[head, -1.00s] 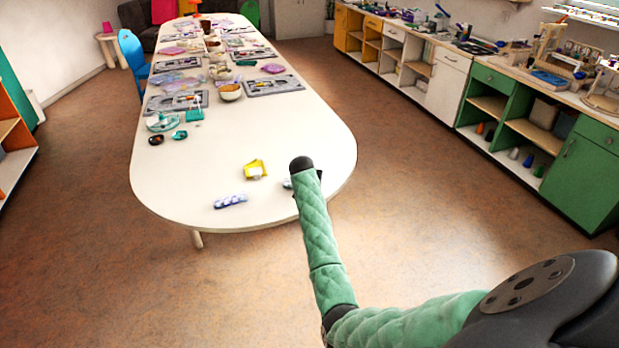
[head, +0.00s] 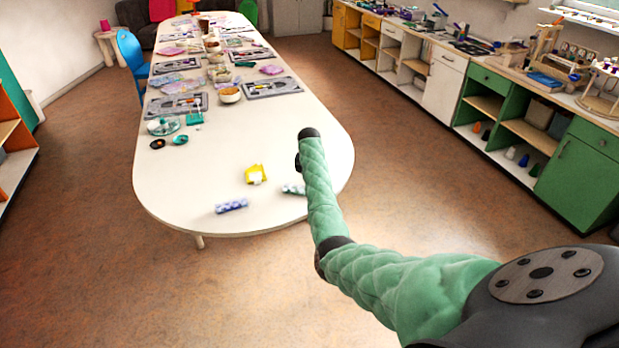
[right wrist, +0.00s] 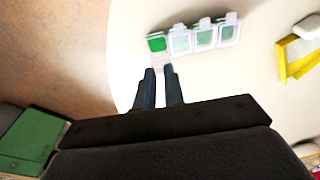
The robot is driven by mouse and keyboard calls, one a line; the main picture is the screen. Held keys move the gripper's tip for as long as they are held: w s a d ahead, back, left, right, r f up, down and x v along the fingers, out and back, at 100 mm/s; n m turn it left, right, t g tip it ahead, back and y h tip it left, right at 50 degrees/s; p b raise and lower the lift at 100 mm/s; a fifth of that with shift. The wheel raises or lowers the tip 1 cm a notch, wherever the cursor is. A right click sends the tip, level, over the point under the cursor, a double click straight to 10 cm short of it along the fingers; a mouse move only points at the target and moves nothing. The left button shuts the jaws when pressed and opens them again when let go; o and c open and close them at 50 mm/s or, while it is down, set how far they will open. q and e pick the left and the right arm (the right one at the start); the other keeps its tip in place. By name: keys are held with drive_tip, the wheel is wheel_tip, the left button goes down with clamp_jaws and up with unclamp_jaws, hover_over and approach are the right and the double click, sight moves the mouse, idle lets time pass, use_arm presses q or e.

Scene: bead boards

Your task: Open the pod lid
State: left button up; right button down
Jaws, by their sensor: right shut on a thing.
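The pod strip (right wrist: 204,35) lies on the white table ahead of my right gripper (right wrist: 160,73). It is a row of several small clear-lidded pods. The pod at the left end (right wrist: 157,44) shows the most vivid green; the others look paler under their lids. The fingertips are just short of the strip, slightly apart, shut on a small pale piece by its near edge; I cannot tell clearly whether it is a lid. In the head view the strip (head: 293,189) is partly behind my right arm, which hides the gripper. My left gripper is out of view.
A yellow tray-like item (head: 255,175) with something white in it and a purple pod strip (head: 231,206) lie nearby on the white table (head: 260,125). Trays and bowls fill the far part. The table's rounded near edge is close to the strip.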

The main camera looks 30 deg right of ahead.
drive_tip(key=shift+w+d+g+y, duration=0.2)
drive_tip(key=shift+d+g+y, duration=0.05)
drive_tip(key=shift+g+y, duration=0.05)
drive_tip(key=shift+w+d+g+y+b, duration=0.25)
drive_tip(key=shift+w+g+y+b, duration=0.05)
drive_tip(key=shift+g+y+b, duration=0.3)
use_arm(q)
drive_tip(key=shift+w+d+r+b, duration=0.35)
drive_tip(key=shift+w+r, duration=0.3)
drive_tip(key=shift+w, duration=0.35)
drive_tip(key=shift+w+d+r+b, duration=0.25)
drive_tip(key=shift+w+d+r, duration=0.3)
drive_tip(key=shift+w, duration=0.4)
use_arm(e)
drive_tip(key=shift+w+d+f+g+y, duration=0.1)
drive_tip(key=shift+w+d+g+y, duration=0.2)
drive_tip(key=shift+g+y, duration=0.1)
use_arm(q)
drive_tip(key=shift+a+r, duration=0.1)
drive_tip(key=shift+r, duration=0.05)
use_arm(e)
drive_tip(key=c, duration=1.7)
unclamp_jaws()
drive_tip(key=shift+c, duration=0.2)
